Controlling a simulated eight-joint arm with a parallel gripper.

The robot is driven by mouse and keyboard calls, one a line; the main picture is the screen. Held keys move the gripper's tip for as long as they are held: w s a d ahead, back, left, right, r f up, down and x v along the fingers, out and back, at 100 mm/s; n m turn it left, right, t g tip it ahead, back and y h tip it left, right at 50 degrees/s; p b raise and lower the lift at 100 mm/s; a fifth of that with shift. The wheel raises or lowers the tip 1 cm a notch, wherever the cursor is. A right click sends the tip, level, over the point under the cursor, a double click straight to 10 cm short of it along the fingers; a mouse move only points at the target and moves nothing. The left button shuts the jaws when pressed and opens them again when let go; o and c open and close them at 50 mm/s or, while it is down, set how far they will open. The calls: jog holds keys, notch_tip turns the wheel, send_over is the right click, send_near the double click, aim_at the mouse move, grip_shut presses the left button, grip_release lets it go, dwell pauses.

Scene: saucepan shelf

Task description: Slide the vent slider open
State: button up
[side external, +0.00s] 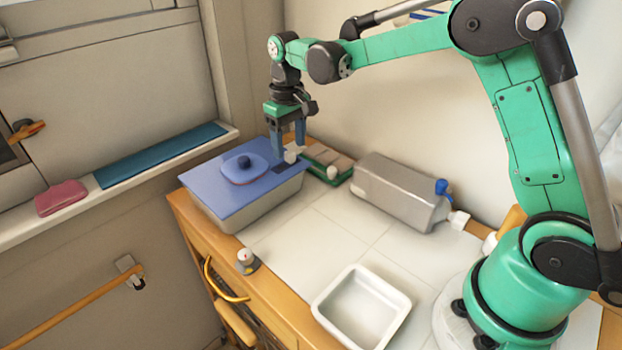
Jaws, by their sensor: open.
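A grey box with a blue lid (215,194) stands at the back left of the tiled worktop. A raised blue cover with a dark knob (244,162) sits on the lid. Near the lid's right corner is a small dark patch (277,169) with a small white block (291,156) beside it, which looks like the vent slider. My gripper (288,150) points down over that corner, with its blue fingers apart on either side of the white block. I cannot tell whether the fingers touch it, and part of it is hidden by them.
A green tray with brown blocks (328,161) lies just right of the box. A grey canister with a blue cap (400,190) lies further right. A white basin (362,305) and a small timer-like knob (247,260) are in front. The middle tiles are clear.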

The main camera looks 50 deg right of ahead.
aim_at(290, 152)
jog(key=shift+r, duration=1.7)
jog(key=shift+s, duration=0.1)
jog(key=s+a+r+t, duration=0.1)
jog(key=s+a+t, duration=0.2)
jog(key=s+t, duration=0.4)
jog(key=s, duration=0.8)
jog(key=shift+r, duration=0.4)
